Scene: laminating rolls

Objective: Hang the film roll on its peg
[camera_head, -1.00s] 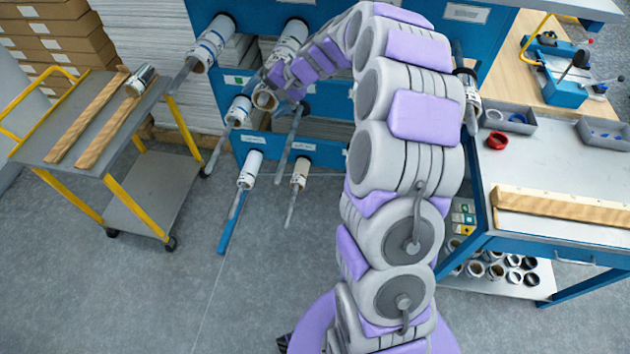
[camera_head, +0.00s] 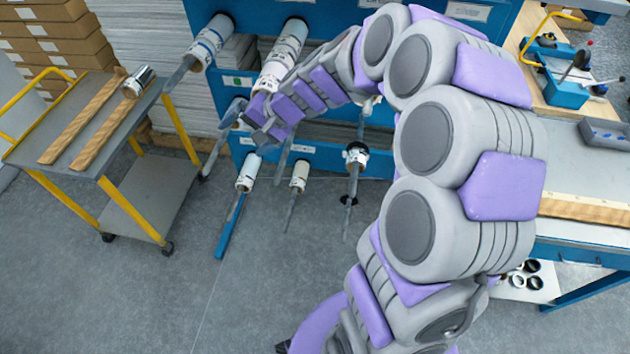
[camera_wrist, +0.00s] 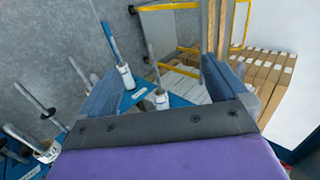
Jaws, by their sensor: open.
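A short silvery-white roll with a dark end (camera_head: 138,81) lies at the far end of the wooden rails on the cart, at left in the head view. I cannot tell whether it is the task's roll. Slanting pegs on the blue rack (camera_head: 318,153) carry white rolls, such as a lower left one (camera_head: 246,172), a small middle one (camera_head: 300,177) and a dark-ended one (camera_head: 356,156). My gripper (camera_head: 250,128) is in front of the rack's left part, hiding pegs behind it. In the wrist view my gripper (camera_wrist: 160,75) has its fingers apart, with nothing visibly held.
The grey cart (camera_head: 75,165) with yellow rails stands left of the rack. Cardboard boxes (camera_head: 45,40) are stacked behind it. A workbench (camera_head: 590,170) is at right, partly behind my arm. The floor in front of the rack is clear.

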